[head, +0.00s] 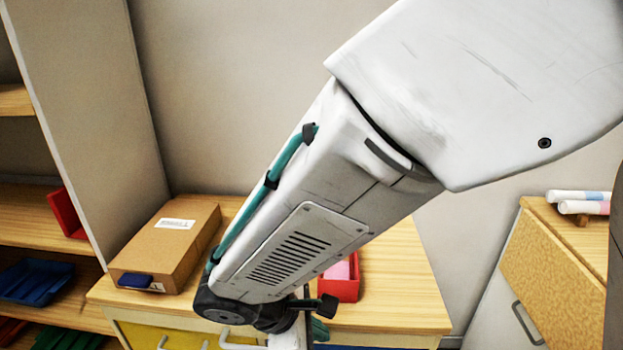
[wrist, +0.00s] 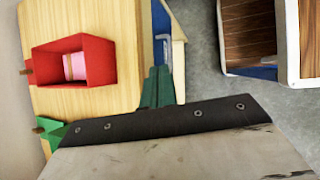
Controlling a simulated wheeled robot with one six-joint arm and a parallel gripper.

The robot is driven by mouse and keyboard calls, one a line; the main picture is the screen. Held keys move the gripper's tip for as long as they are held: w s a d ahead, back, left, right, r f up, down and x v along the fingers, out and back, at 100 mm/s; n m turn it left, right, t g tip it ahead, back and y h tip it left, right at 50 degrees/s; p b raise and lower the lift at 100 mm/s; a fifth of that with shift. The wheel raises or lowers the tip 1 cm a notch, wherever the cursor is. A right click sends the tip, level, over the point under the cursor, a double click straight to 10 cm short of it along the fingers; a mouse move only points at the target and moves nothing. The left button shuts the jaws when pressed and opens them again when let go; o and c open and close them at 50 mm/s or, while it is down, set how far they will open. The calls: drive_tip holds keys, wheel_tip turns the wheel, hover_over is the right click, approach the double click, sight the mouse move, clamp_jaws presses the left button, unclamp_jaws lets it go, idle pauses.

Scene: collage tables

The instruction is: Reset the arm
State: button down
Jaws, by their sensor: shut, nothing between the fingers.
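My arm crosses the head view from the upper right down to the middle, over a wooden-topped cabinet (head: 390,285). In the wrist view my gripper (wrist: 157,75) shows as dark green fingers set close together, shut and empty. The fingers are beside the edge of the wooden top. In the head view my arm hides most of the gripper. A red box (wrist: 98,72) with a pink item (wrist: 75,66) inside stands on the top, left of the fingers and apart from them. The red box also shows in the head view (head: 343,290), partly behind my arm.
A cardboard box (head: 165,245) with a blue item (head: 135,281) at its front lies on the cabinet's left. Shelves at left hold a red bin (head: 66,212) and a blue tray (head: 38,281). A right cabinet (head: 560,265) carries white rolls (head: 580,196). Grey floor (wrist: 210,75) shows.

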drive_tip(key=s+d+r+m+y, duration=0.2)
drive_tip(key=d+r+m, duration=0.3)
drive_tip(key=d, duration=0.3)
drive_tip(key=s+d+r+m+g+y, duration=0.1)
drive_tip(key=s+d+r+m+y, duration=0.1)
drive_tip(key=s+d+r+m, duration=0.2)
drive_tip(key=s+d+r+m+y, duration=0.2)
drive_tip(key=d+r+m, duration=0.5)
drive_tip(key=d, duration=0.6)
drive_tip(key=shift+s+d+m+g, duration=0.35)
drive_tip(key=shift+s+m, duration=0.35)
drive_tip(key=shift+m, duration=0.3)
